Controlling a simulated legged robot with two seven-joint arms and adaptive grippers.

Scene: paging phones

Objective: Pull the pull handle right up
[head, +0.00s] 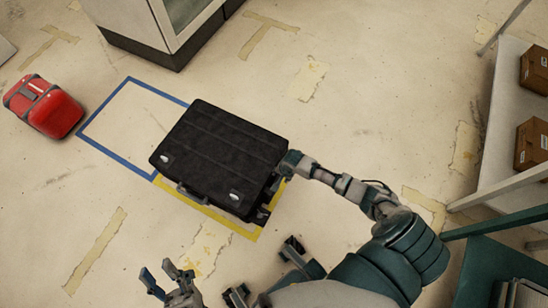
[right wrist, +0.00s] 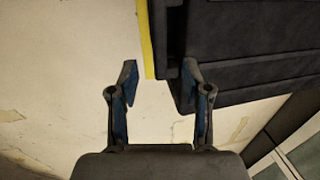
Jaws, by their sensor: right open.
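A black suitcase (head: 220,150) lies flat on the floor in the middle of the head view, with a carry handle (head: 192,196) on its lower-left side. My right gripper (head: 270,200) is at its right edge, near the lower corner, where the fingers are hard to make out. In the right wrist view my right gripper (right wrist: 160,80) is open and empty. A narrow dark bar (right wrist: 163,40), perhaps the pull handle, runs along the suitcase edge just beyond the fingertips. The right finger overlaps the suitcase edge; contact is unclear. My left gripper (head: 165,275) is open and empty at the bottom.
The suitcase covers most of a yellow floor rectangle (head: 205,212). A blue rectangle (head: 105,108) beside it is empty. A red case (head: 45,107) lies at the far left. A cabinet (head: 165,30) stands at the top, and a shelf (head: 500,110) with brown boxes (head: 533,143) at the right.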

